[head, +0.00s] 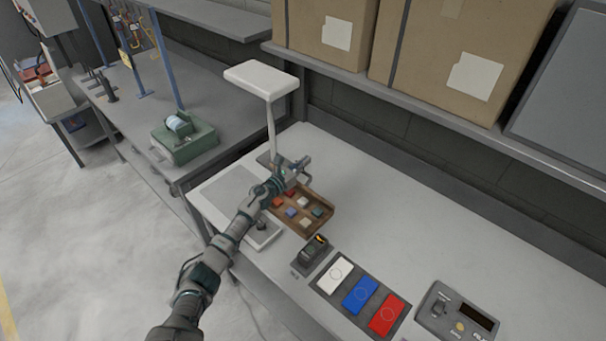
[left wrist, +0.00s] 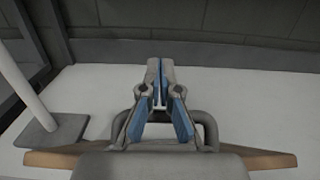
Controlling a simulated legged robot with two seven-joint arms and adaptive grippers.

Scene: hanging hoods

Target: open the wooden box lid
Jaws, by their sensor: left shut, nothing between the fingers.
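The wooden box (head: 318,228) stands on the white worktop with its inside showing, holding several small coloured blocks (head: 291,212). I cannot make out a separate lid in the head view; my arm covers the box's far left part. My left gripper (head: 303,164) is above the box's far left end, beside the lamp post. In the left wrist view its blue-padded fingers (left wrist: 161,85) are together and empty. Brown wooden edges (left wrist: 274,160) show on both sides below the gripper; whether they are lid or box wall, I cannot tell. My right gripper is not in view.
A white lamp (head: 262,80) stands close behind the gripper; its base (left wrist: 55,138) is left in the wrist view. White, blue and red pads (head: 361,294) and a grey device (head: 458,312) are at front right.

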